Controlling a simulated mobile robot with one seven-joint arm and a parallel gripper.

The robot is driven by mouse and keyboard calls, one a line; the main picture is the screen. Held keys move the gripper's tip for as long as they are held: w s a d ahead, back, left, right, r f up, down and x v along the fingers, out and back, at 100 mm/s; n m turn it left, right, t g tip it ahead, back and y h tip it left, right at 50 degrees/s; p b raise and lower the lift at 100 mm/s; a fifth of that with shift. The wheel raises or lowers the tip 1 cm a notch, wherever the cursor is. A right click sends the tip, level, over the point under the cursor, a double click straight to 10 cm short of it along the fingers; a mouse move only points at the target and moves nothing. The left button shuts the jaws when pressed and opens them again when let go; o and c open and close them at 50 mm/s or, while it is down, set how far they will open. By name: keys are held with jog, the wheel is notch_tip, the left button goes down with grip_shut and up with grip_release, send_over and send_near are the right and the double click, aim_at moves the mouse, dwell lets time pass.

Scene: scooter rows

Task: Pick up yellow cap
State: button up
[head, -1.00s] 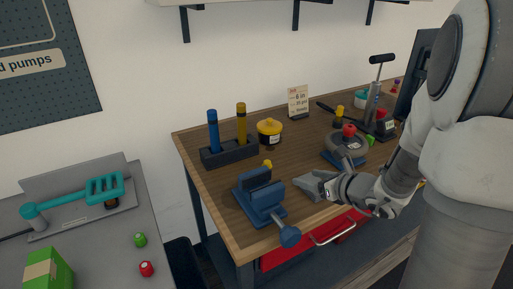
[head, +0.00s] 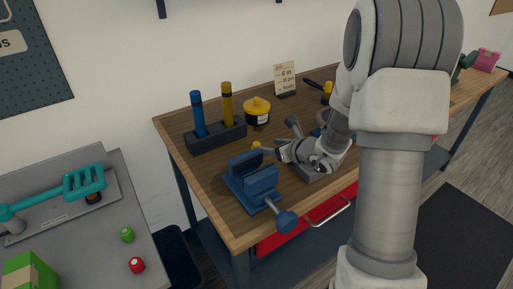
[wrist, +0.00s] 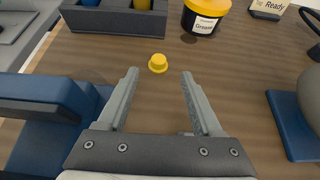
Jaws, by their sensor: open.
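The small yellow cap (wrist: 158,63) sits on the wooden bench top (wrist: 230,75). In the wrist view it lies just beyond my fingertips, roughly midway between the two fingers. My gripper (wrist: 159,73) is open and empty, pointing toward the cap. In the head view the cap (head: 256,145) shows as a small yellow spot behind the blue vise (head: 254,180), and my gripper (head: 268,151) is close to its right side.
The blue vise also stands close left of my gripper in the wrist view (wrist: 45,115). A dark holder (wrist: 115,22) with blue and yellow cylinders and a yellow-lidded grease jar (wrist: 203,18) stand behind the cap. A blue-based object (wrist: 290,125) is at right.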

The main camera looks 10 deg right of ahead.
aim_at(258, 144)
jog(key=x, duration=0.7)
jog(key=shift+w+a, duration=0.1)
jog(key=shift+c, duration=0.4)
grip_shut()
